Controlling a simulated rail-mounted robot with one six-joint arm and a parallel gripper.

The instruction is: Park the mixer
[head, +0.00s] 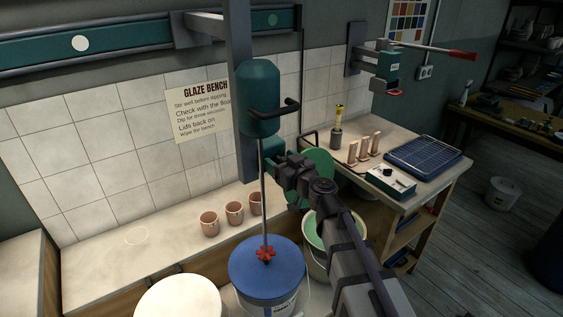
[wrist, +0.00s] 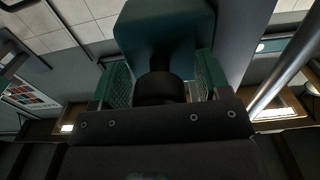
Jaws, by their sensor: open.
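The mixer (head: 259,98) is a teal motor body with a black side handle, carried by a grey column on the wall rail (head: 130,37). Its thin shaft (head: 264,200) hangs down to a red paddle (head: 267,254) over the blue-topped bucket (head: 267,271); I cannot tell if the paddle touches. My gripper (head: 276,152) is just right of the shaft, below the motor body. In the wrist view my gripper (wrist: 161,72) has its teal-padded fingers apart, either side of a dark round part, with a teal block (wrist: 168,25) ahead. Contact cannot be told.
The rail has a white disc (head: 80,43) on the left and a green disc (head: 272,20) on the right. Pink cups (head: 234,213) stand on the bench. A green-glaze bucket (head: 322,232) is beside my arm, with a green round lid (head: 322,163) behind it. A white-topped bucket (head: 178,300) is front left.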

